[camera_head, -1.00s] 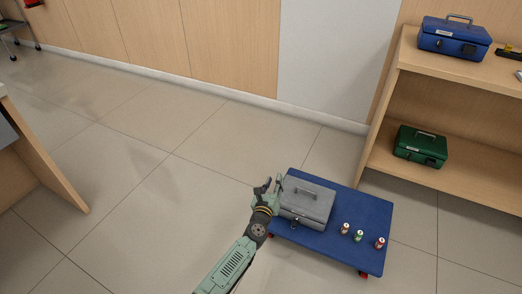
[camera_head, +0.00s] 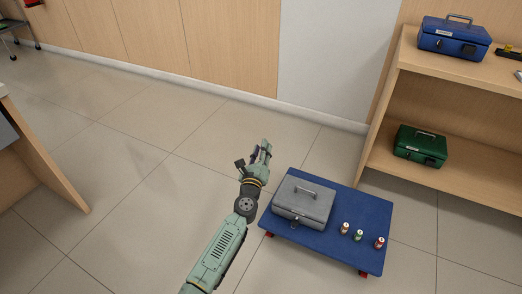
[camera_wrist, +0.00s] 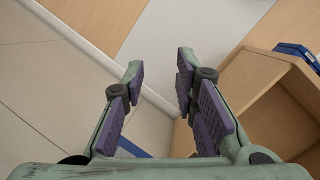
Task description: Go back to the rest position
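My gripper (camera_head: 256,160) is held up over the floor, to the left of the blue platform. In the wrist view my gripper (camera_wrist: 160,95) has its two fingers apart with nothing between them. A grey cash box (camera_head: 303,201) with a top handle sits on the left part of the blue platform (camera_head: 350,194), apart from my gripper. Its lid is down.
Several small cans (camera_head: 358,235) stand on the platform's front right. A wooden shelf (camera_head: 440,183) at the right holds a blue box (camera_head: 453,38) above and a green box (camera_head: 420,145) below. A wooden desk (camera_head: 45,165) edges in at the left. The floor between is clear.

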